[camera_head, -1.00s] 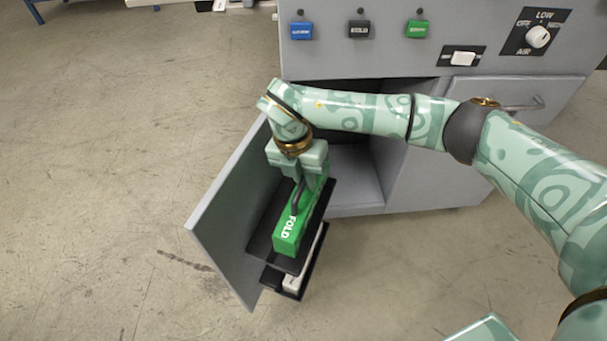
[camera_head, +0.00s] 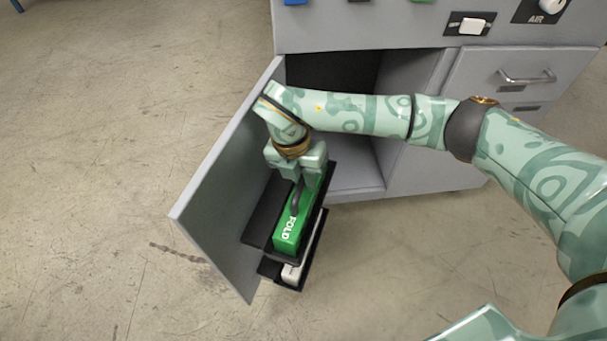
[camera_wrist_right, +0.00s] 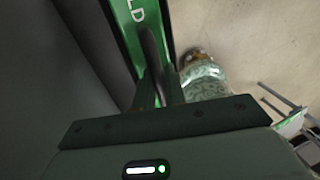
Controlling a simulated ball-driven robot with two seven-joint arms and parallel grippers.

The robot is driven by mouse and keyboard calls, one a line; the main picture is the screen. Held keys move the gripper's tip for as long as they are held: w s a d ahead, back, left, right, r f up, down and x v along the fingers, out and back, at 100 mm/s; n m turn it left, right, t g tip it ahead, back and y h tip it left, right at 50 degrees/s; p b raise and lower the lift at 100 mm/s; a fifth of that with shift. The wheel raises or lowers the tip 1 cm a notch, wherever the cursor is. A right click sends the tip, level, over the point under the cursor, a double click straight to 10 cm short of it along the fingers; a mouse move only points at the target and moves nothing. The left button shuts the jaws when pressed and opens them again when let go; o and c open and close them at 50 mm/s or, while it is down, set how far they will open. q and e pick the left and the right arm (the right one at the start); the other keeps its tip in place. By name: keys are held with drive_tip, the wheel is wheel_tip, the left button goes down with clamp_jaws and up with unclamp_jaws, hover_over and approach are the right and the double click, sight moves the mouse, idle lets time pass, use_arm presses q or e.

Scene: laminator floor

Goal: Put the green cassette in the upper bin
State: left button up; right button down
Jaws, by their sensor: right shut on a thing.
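My left gripper is not in view.
A lower black bin (camera_head: 268,268) holds a white item (camera_head: 291,272). The grey cabinet (camera_head: 420,140) stands open behind my right arm, with a handled drawer (camera_head: 520,80) at the right. The concrete floor at the left is clear.

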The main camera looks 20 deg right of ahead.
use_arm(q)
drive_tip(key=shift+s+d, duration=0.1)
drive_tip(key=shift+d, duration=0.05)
use_arm(e)
drive_tip(key=shift+f, duration=0.1)
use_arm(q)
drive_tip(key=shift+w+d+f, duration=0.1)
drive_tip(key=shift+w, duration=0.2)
use_arm(e)
drive_tip(key=shift+f, duration=0.7)
drive_tip(key=c, duration=1.4)
unclamp_jaws()
drive_tip(key=shift+o, duration=0.2)
